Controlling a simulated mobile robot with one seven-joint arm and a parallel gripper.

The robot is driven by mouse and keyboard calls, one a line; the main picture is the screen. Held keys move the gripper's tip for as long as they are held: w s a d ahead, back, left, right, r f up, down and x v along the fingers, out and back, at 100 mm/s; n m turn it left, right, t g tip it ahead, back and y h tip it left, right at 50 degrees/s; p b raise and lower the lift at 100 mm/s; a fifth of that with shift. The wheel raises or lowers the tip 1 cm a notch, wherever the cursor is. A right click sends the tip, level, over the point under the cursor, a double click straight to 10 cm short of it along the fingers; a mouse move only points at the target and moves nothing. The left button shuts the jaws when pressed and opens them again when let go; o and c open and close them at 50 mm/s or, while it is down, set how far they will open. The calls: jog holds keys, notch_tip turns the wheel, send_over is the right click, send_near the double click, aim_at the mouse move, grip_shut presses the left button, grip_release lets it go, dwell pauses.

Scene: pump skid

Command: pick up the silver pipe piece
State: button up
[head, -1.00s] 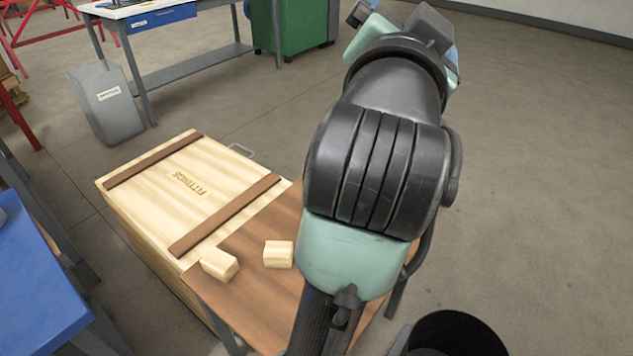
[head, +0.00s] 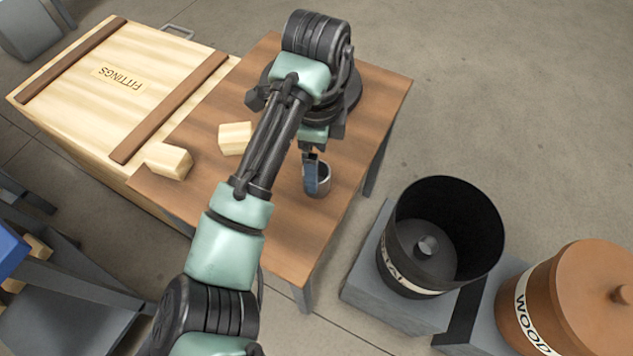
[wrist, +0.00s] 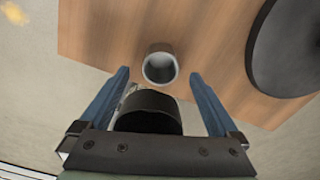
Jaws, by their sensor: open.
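The silver pipe piece (head: 324,181) is a short, hollow grey cylinder standing on the brown table near its right edge. In the wrist view the pipe piece (wrist: 160,66) shows its open end, in line with the gap between the fingers. My gripper (head: 312,176) is open, its blue fingers pointing down at the pipe piece and partly covering it in the head view. In the wrist view my gripper (wrist: 160,76) has a finger on either side of that gap, with nothing held. I cannot tell whether the fingers reach down around the pipe.
Two pale wooden blocks (head: 235,138) (head: 168,161) lie on the table (head: 270,235) to the left. A FITTINGS crate (head: 120,80) stands beside it. A black bin (head: 440,215) with a small grey piece inside and a brown WOOD bin (head: 590,300) are at the right.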

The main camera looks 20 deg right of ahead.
notch_tip(320, 180, down, 6)
jog(key=b, duration=0.2)
jog(key=shift+b, duration=0.35)
jog(key=shift+w, duration=0.1)
grip_shut()
